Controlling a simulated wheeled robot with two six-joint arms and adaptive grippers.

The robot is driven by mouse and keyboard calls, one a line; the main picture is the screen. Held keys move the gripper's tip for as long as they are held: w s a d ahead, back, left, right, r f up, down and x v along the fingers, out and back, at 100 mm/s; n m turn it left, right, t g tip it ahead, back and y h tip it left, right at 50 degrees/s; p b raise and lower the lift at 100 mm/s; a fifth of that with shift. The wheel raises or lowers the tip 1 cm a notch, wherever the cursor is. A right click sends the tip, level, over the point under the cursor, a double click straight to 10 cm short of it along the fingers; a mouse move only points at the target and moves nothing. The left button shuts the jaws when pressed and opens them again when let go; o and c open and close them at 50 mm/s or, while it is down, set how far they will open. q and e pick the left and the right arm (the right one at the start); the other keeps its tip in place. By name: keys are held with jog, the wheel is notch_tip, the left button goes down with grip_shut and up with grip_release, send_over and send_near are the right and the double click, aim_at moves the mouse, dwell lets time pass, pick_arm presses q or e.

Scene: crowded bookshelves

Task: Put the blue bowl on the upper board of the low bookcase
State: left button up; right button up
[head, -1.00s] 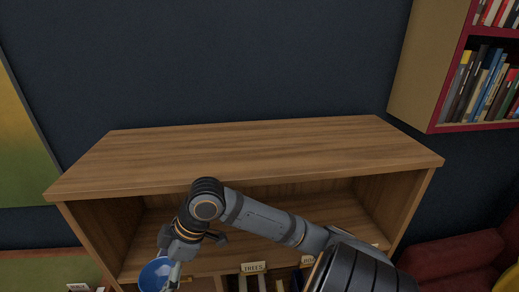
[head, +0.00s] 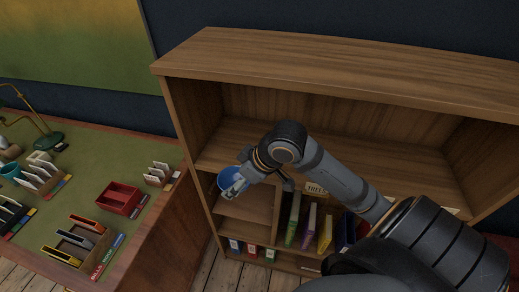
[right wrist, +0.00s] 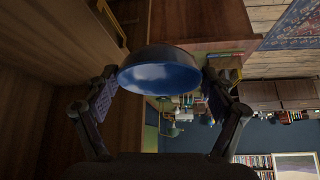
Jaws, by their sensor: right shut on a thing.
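The blue bowl (head: 229,178) is held by my right gripper (head: 236,190), in front of the left part of the low wooden bookcase, near the level of its middle shelf (head: 240,140). The bookcase's upper board (head: 370,70) is bare where it shows and lies higher than the bowl. In the right wrist view the bowl (right wrist: 158,75) sits between the two fingers of my right gripper (right wrist: 160,92), which is shut on it. Part of the bowl is hidden by the gripper in the head view. My left gripper is not in view.
A green-topped table (head: 90,185) stands left of the bookcase, with a red tray (head: 120,198), card holders and a lamp (head: 45,130). Books (head: 308,225) fill the bookcase's lower part. The middle shelf is largely clear; my right arm crosses in front of it.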

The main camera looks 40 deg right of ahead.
jog(key=shift+w+d+f+b, duration=0.25)
jog(key=shift+d+f+b, duration=0.2)
jog(key=shift+d+b, duration=0.2)
jog(key=p, duration=0.1)
jog(key=w+d+r+p, duration=0.1)
jog(key=shift+w+d+r+p, duration=0.2)
jog(key=shift+d+p, duration=0.1)
jog(key=shift+p, duration=0.05)
jog(key=w+d+p, duration=0.1)
jog(key=w+d, duration=0.1)
jog(key=d, duration=0.1)
jog(key=w+d, duration=0.3)
jog(key=w+d+p, duration=0.1)
jog(key=w+d, duration=0.2)
jog(key=shift+w+d+f+p, duration=0.15)
jog(key=shift+f+p, duration=0.1)
jog(key=shift+p, duration=0.05)
jog(key=shift+f+p, duration=0.55)
jog(key=shift+f, duration=1.2)
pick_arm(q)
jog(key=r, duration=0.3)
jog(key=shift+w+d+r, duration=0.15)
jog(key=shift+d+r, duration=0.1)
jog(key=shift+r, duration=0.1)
pick_arm(e)
jog(key=shift+f, duration=0.1)
jog(key=o, duration=1.1)
